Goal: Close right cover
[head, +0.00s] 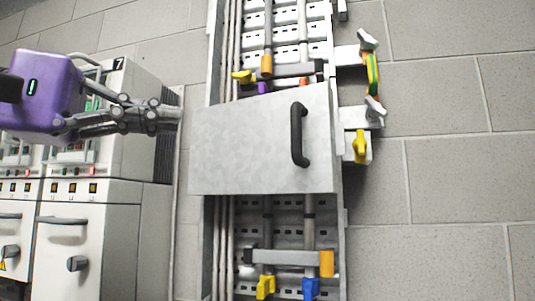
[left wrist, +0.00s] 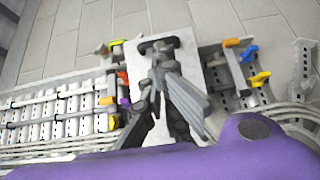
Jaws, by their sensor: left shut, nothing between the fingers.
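A flat grey cover (head: 250,150) with a black upright handle (head: 298,135) near its right edge lies across the middle of a tall cable channel. It looks slightly askew and reaches past the channel's left side; I cannot tell how far it stands off. My left gripper (head: 178,115) is shut and empty, its fingertips by the cover's left edge. I cannot tell whether they touch it. In the left wrist view the cover (left wrist: 186,52) lies beyond the fingers (left wrist: 168,72), which hide part of it. My right gripper is not in view.
The open channel (head: 278,222) shows above and below the cover, with bars, pipes and coloured levers. A yellow lever (head: 360,146) and other fittings stick out at its right. Grey cabinets (head: 125,225) stand at the left. The block wall (head: 450,180) at right is bare.

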